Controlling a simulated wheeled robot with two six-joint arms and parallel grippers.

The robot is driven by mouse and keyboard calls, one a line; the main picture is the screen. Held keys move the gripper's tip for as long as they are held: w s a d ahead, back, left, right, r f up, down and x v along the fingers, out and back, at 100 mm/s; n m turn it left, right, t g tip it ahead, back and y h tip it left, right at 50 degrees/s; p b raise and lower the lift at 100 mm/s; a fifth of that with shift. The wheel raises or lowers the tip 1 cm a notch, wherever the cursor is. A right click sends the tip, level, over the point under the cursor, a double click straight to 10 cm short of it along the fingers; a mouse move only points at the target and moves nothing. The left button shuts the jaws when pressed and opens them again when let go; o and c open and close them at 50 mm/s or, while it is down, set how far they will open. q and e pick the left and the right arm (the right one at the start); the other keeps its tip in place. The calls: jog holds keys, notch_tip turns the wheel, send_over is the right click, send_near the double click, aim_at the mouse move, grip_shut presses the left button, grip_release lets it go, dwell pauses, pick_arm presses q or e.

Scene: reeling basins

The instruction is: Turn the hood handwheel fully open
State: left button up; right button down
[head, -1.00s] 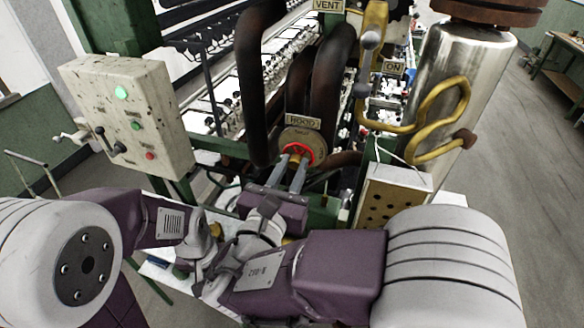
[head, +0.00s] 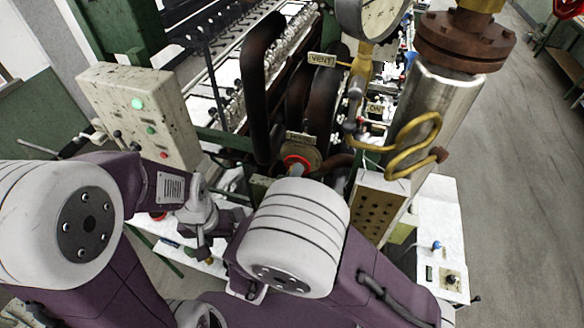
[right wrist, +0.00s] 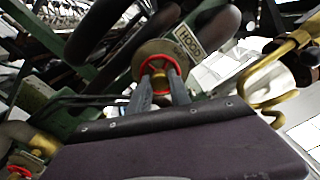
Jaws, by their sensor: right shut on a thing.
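The hood handwheel (head: 288,160) is a small red ring on a round brown flange under the HOOD plate (head: 302,138). It also shows in the right wrist view as a red ring (right wrist: 147,63). My right gripper (right wrist: 161,82) is shut on the handwheel, its two grey fingers reaching to the ring. In the head view my right arm covers most of that gripper; only a fingertip part (head: 297,172) shows at the wheel. My left gripper (head: 205,250) hangs low at the left, away from the wheel, and its fingers are not clear.
A control box (head: 140,115) with a lit green lamp stands at the left. Dark pipes (head: 257,90) rise just behind the wheel. A brass pipe (head: 415,130) and a steel cylinder (head: 450,90) stand at the right. A perforated box (head: 378,208) is close to my right arm.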

jog(key=n, duration=1.6)
jog(key=shift+d+n, duration=0.15)
jog(key=shift+n, duration=0.15)
